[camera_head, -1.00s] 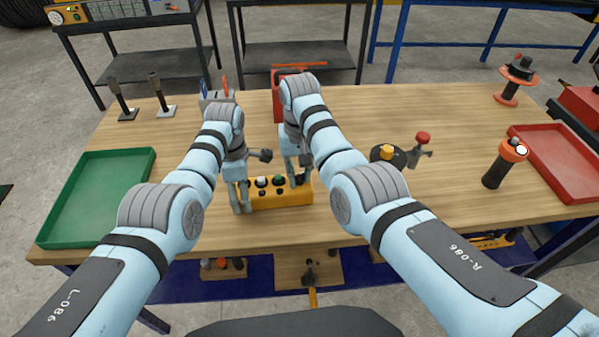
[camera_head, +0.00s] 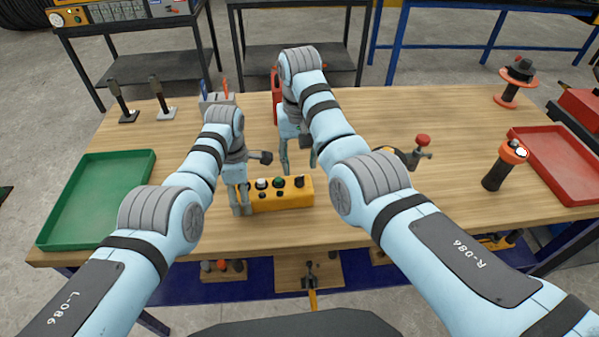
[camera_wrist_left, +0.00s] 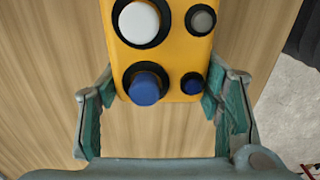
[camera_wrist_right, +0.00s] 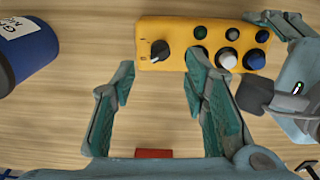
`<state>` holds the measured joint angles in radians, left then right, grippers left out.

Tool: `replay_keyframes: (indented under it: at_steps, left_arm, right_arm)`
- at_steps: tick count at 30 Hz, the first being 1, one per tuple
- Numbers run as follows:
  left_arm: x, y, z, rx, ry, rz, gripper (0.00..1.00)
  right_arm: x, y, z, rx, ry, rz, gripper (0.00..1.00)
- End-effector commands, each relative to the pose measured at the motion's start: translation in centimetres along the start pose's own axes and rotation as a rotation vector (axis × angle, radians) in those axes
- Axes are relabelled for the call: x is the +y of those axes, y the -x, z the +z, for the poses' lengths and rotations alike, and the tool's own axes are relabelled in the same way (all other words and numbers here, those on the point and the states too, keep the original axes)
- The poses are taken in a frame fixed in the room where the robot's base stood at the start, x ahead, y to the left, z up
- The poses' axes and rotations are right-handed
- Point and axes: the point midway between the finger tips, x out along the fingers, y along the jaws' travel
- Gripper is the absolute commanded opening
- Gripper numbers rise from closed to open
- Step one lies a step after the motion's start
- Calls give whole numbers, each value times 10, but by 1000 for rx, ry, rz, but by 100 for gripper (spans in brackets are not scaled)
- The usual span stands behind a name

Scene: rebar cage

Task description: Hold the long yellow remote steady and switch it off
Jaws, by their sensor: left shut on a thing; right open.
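The long yellow remote (camera_head: 285,204) lies on the wooden table in the head view. It carries several round buttons and a black rotary knob (camera_wrist_right: 160,50) at one end; the knob also shows at the remote's right end in the head view (camera_head: 299,182). My left gripper (camera_head: 242,200) is shut on the remote's left end. In the left wrist view its fingers flank the yellow body (camera_wrist_left: 172,52) by the blue buttons (camera_wrist_left: 147,88). My right gripper (camera_head: 296,160) is open and empty behind the remote, apart from the knob. The knob's handle sits at a slant.
A green tray (camera_head: 62,237) is at the left, a red tray (camera_head: 585,190) at the right. A black handle with an orange top (camera_head: 513,152) and a red-knobbed lever (camera_head: 423,141) stand right of my arms. A red object (camera_head: 276,90) is behind my right gripper.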

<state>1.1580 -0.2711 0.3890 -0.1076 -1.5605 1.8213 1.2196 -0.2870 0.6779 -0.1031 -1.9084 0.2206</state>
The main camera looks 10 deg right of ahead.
Motion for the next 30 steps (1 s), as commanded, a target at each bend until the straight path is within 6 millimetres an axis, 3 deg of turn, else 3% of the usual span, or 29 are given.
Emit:
replay_keyframes:
  at_steps: [3,7,19,20,21,24,30]
  left_arm:
    - [0,0,0,-1,0,-1,16]
    - [0,0,0,-1,0,-1,16]
    - [0,0,0,-1,0,0,16]
    - [0,0,0,-1,0,0,61]
    - [0,0,0,-1,0,0,68]
    - [0,0,0,0,0,0,83]
    - [0,0,0,0,0,0,83]
  right_arm:
    - [0,34,-1,3,0,0,41]
    - [0,58,-1,0,1,0,41]
    - [0,66,0,-3,0,0,41]
    - [0,66,0,-3,0,0,41]
    - [0,66,0,-3,0,0,41]
    - [0,66,0,-2,0,0,41]
    - [0,66,0,-2,0,0,41]
